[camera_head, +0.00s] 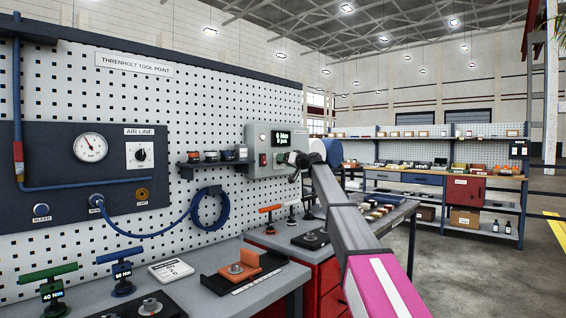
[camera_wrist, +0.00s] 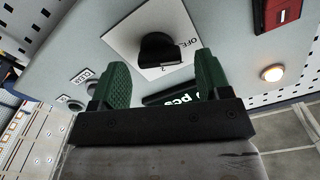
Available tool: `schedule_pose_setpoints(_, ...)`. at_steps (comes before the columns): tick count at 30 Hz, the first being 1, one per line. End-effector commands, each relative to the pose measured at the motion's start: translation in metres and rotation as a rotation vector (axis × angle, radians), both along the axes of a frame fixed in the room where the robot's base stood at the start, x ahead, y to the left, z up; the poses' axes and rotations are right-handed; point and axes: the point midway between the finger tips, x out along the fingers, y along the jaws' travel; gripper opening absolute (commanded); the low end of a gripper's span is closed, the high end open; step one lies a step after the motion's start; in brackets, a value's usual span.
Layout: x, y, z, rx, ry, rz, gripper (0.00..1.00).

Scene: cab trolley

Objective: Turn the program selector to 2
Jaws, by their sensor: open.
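The program selector (camera_wrist: 158,47) is a black knob on a white plate, with "OFF" and a "2" printed around it, in the wrist view. I cannot tell which mark its pointer meets. It sits on a grey control box (camera_head: 256,144) on the pegboard; in the head view my gripper and arm crowd that spot and the knob is not clear. My gripper (camera_wrist: 160,72) is open, its two green-padded fingers apart on either side just short of the knob. Nothing is between them that I can see being held. The box's display (camera_wrist: 175,97) shows partly between the fingers.
A red switch (camera_wrist: 282,12) and a lit amber lamp (camera_wrist: 272,73) are on the same box, with round buttons (camera_wrist: 76,90) on the other side. A shelf with small jars (camera_head: 212,160) stands left of the box. Another knob (camera_head: 140,154) is on the air line panel.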

Motion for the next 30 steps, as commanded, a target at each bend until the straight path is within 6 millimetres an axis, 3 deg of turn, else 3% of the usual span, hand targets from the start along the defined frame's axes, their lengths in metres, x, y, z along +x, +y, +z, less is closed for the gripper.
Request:
schedule_pose_setpoints(4, 0.0087, 0.0105, -0.0002, -0.001, 0.001, 0.0, 0.7)
schedule_pose_setpoints(12, 0.0086, 0.0117, -0.0004, 0.0, 0.0, 0.0, 0.7)
schedule_pose_setpoints(17, 0.0086, 0.0116, -0.0004, 0.0, 0.0, 0.0, 0.21)
schedule_pose_setpoints(30, 0.0088, 0.0111, -0.0004, 0.042, 0.054, 0.0, 0.21)
